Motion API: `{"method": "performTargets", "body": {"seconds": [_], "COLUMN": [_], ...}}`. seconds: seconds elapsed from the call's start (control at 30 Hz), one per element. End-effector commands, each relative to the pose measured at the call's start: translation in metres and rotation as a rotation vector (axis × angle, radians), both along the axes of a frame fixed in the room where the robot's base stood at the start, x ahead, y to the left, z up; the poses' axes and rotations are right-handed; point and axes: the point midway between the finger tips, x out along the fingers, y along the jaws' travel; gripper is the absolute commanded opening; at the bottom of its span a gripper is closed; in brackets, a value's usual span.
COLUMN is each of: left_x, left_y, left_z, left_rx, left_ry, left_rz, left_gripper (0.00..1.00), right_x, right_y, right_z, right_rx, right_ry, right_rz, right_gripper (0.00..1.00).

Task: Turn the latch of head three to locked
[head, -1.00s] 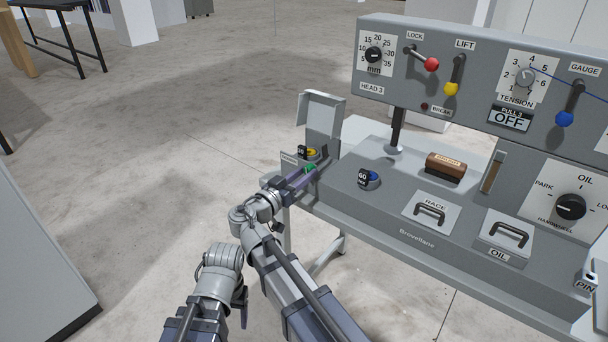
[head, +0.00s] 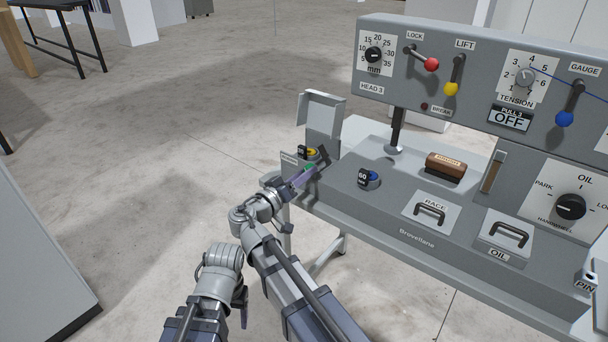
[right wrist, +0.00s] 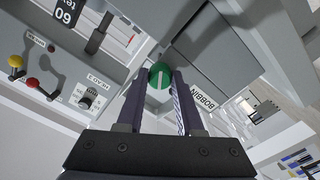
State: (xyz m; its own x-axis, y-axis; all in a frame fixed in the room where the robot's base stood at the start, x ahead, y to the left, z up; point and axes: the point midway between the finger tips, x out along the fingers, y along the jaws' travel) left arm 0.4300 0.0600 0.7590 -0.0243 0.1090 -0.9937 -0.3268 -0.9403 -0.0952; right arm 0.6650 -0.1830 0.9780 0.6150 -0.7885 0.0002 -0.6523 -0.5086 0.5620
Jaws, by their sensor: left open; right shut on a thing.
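A green round knob (right wrist: 160,75) with a white line across its face is between my right gripper's fingertips (right wrist: 161,84) in the right wrist view. The white line runs nearly upright in that view. In the head view the knob (head: 309,168) shows at the left end of the machine, at the tips of my right gripper (head: 303,175), which is shut on it. No label naming a latch is readable on it. A red-ball lever (head: 431,65) marked LOCK is on the panel marked HEAD 3. My left gripper (head: 240,298) is open, low and away from the machine.
An upright grey cover (head: 320,115) stands behind a yellow spool (head: 311,153). Open floor lies left of the machine.

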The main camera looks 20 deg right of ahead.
Motion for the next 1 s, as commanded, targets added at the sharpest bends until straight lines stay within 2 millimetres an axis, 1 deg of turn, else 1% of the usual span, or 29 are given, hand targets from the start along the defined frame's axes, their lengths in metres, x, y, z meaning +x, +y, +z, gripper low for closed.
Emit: {"method": "performTargets", "body": {"seconds": [0.6,1.0], "left_x": [0.0000,0.0000], "left_y": [-0.0001,0.0000], "left_z": [0.0005,0.0007], "left_rx": [0.000,0.000], "left_ry": [0.000,0.000], "left_rz": [0.000,0.000], "left_gripper": [0.66,0.66], "right_x": [-0.0004,-0.0005], "right_y": [-0.0001,0.0000], "right_z": [0.0003,0.0004], "right_rx": [-0.356,-0.531], "right_ry": [0.458,0.684], "right_rz": [0.000,0.000], "right_gripper": [0.00,0.00]}}
